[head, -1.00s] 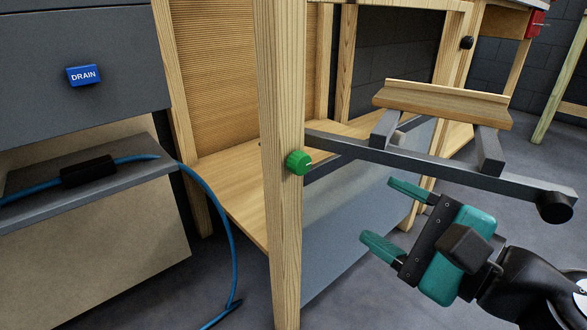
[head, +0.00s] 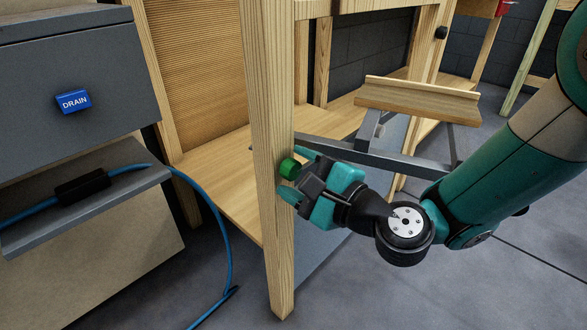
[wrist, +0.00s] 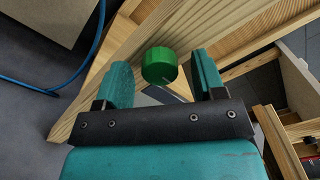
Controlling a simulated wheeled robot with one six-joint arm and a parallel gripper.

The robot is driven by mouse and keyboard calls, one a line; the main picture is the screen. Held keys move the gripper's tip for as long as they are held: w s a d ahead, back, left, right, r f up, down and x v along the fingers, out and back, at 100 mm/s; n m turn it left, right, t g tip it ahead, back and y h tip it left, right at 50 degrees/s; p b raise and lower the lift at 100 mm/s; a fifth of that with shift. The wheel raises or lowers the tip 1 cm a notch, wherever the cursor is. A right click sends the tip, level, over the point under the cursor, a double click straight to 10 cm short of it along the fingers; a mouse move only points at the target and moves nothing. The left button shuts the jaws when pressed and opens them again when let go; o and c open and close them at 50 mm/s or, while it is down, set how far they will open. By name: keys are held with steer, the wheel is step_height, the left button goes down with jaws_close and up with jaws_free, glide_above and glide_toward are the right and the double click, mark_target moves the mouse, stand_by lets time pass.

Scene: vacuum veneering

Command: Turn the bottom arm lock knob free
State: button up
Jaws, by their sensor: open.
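The green arm lock knob (head: 289,168) sits on the wooden leg (head: 268,230), low on the bench frame. In the wrist view the knob (wrist: 159,66) lies between my two teal fingers, with a visible gap on each side. My gripper (head: 290,174) is open around the knob, one finger above and one below it in the head view. In the wrist view my gripper (wrist: 162,80) shows nothing held. The grey metal arm (head: 400,160) runs right from the leg behind my gripper and is partly hidden by it.
A wooden rest (head: 418,100) stands on the metal arm. A grey cabinet with a blue DRAIN label (head: 74,102) stands at left, and a blue hose (head: 222,225) hangs beside it. A black knob (head: 441,33) is on the far leg. Open floor lies at lower right.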

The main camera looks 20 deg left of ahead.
steer(key=c, duration=0.9)
steer(key=shift+n, duration=0.3)
steer(key=n+b, duration=0.2)
steer(key=n, duration=0.1)
steer(key=shift+f, duration=0.15)
steer(key=n+b, duration=0.3)
steer(key=n, duration=0.2)
steer(key=shift+f, duration=0.1)
steer(key=n+b, duration=0.3)
steer(key=n, duration=0.1)
steer(key=n+b, duration=0.3)
steer(key=n, duration=0.2)
steer(key=shift+b, duration=0.35)
steer(key=shift+n, duration=0.3)
